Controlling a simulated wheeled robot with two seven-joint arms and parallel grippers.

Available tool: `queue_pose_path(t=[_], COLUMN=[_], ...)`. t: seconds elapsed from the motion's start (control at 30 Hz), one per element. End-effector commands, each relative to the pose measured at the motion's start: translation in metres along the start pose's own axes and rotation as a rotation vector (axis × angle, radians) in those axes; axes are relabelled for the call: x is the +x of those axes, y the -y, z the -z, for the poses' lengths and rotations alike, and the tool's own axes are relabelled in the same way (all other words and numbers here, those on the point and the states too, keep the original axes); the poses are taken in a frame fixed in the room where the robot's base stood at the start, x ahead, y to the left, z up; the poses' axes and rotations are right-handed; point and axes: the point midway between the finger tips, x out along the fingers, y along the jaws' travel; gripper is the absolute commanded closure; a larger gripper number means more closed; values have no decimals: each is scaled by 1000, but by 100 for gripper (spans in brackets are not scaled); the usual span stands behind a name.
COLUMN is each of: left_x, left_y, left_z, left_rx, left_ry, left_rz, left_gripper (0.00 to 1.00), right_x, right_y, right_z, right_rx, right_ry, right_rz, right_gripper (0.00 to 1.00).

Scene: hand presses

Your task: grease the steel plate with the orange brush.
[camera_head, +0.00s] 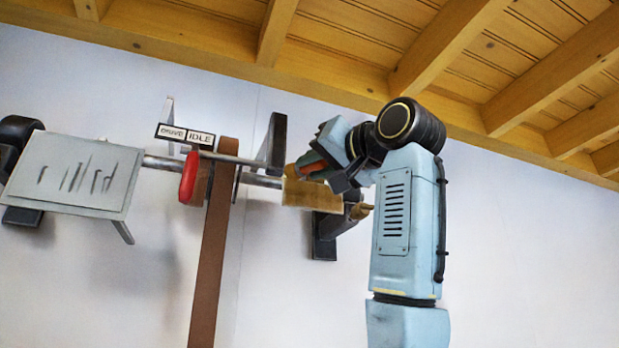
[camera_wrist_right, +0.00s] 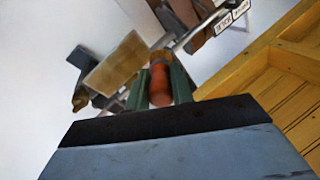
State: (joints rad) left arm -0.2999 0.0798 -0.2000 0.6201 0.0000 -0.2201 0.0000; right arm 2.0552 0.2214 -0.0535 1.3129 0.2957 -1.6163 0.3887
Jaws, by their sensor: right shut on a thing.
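The orange brush (camera_head: 311,162) is in my right gripper (camera_head: 318,160), in the upper middle of the head view. In the right wrist view, the brush's rounded orange handle (camera_wrist_right: 160,84) sits between the two dark fingers, which are shut on it. My left gripper is not in view.
A horizontal shaft (camera_head: 160,162) runs right from the plate. A brown belt (camera_head: 212,260), a red lever (camera_head: 188,176) and a DRIVE/IDLE sign (camera_head: 186,136) stand between plate and brush. A tan drum or block (camera_head: 298,194) is close below the brush. Wooden beams (camera_head: 440,50) cross above.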

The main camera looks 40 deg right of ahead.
Motion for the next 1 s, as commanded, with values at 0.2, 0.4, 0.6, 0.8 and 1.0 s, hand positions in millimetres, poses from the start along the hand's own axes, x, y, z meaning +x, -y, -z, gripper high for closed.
queue_pose_path(t=[0.2,0.4,0.6,0.8,1.0], left_x=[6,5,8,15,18], left_y=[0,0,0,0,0], left_z=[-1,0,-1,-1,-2], left_rx=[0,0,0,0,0], left_ry=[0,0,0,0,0], left_rz=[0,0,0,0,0], left_gripper=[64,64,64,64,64], right_x=[-13,-13,-16,-33,-41], right_y=[4,5,6,12,15], right_z=[0,1,0,1,2], right_rx=[-1,0,0,0,0], right_ry=[-1,0,-2,-3,-1], right_rz=[0,0,1,2,0], right_gripper=[100,100,100,100,100])
